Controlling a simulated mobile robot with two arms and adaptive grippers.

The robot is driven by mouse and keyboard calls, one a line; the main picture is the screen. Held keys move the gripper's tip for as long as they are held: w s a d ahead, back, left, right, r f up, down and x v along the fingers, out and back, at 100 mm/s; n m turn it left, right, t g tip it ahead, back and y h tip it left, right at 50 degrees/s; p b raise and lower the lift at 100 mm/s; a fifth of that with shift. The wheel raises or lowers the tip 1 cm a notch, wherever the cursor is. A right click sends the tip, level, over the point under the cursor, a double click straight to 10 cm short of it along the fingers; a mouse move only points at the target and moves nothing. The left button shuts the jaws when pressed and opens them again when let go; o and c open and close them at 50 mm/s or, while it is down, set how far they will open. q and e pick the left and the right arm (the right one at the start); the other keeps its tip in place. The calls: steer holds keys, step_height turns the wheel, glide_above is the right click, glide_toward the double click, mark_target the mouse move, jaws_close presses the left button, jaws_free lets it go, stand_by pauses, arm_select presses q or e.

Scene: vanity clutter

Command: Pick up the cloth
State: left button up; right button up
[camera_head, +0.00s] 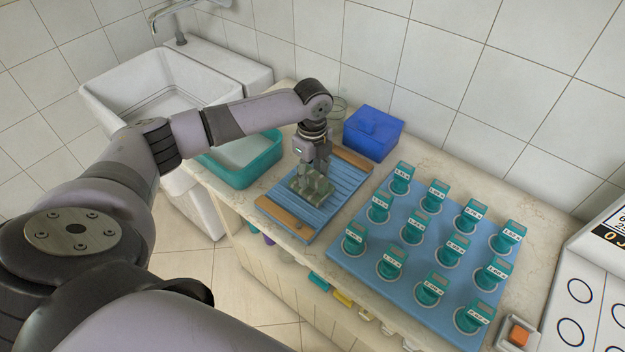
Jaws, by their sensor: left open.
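The cloth (311,190) looks like a crumpled grey-green piece lying on a blue ribbed board (336,188) with wooden ends. My left gripper (312,176) points down right over the cloth, its fingers open and at or around its top. I cannot tell whether the fingers touch it. The gripper and wrist hide part of the cloth. My right gripper does not show.
A teal basin (266,172) stands left of the board, and a blue box (373,133) behind it. A glass (338,108) is partly hidden near my wrist. A blue mat (385,262) with several teal-capped items lies to the right. A white sink (125,85) is at the back left.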

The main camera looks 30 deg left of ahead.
arm_select(q)
steer(key=shift+f, duration=0.25)
steer(key=shift+c, duration=0.5)
jaws_close()
